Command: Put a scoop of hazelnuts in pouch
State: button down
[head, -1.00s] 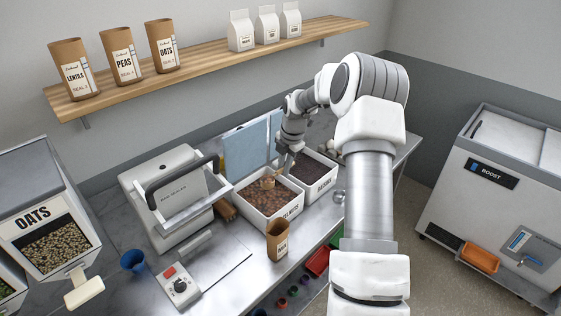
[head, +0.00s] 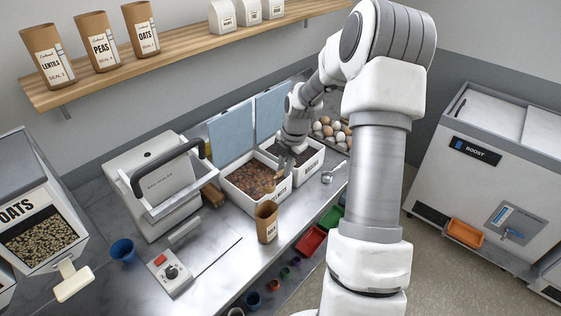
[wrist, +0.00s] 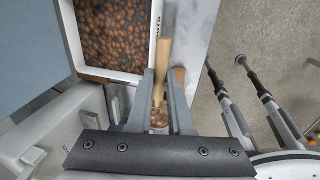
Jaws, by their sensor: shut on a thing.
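The hazelnut bin (head: 229,190), a white box full of brown nuts, stands on the steel counter; its corner shows in the wrist view (wrist: 150,45). The open kraft pouch (head: 266,224) stands upright in front of it. My gripper (head: 284,168) is over the bin's right side, behind the pouch. In the wrist view my gripper (wrist: 161,85) is shut on the wooden scoop (wrist: 162,56), with nuts (wrist: 159,118) visible in its bowl. The scoop's bowl is partly hidden by the fingers. A brown edge, probably the pouch, shows behind the right finger.
A second white bin (head: 306,165) stands right of the hazelnuts. The bag sealer (head: 158,190) is at left, with a blue cup (head: 123,250). A metal scoop (head: 334,172) and an egg tray (head: 335,132) lie right. The counter right of the pouch is clear.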

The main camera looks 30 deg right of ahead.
jog(key=s+h+b, duration=0.1)
jog(key=s+a+t+h+b, duration=0.1)
jog(key=shift+s+r+h, duration=0.15)
jog(key=shift+r+h, duration=0.05)
jog(key=shift+h, duration=0.2)
jog(key=h+b, duration=0.1)
jog(key=b, duration=0.5)
jog(key=r+t+h+b, duration=0.1)
jog(key=b, duration=0.5)
jog(key=shift+s+a+n, duration=0.1)
jog(key=shift+a+n, duration=0.2)
jog(key=shift+a, duration=0.05)
jog(key=a+h+b, duration=0.1)
jog(key=b, duration=0.4)
jog(key=t+h+b, duration=0.1)
jog(key=h+b, duration=0.1)
jog(key=b, duration=0.4)
jog(key=shift+s+a+r, duration=0.1)
jog(key=shift+s+a, duration=0.25)
jog(key=shift+a+b, duration=0.1)
jog(key=shift+b, duration=0.3)
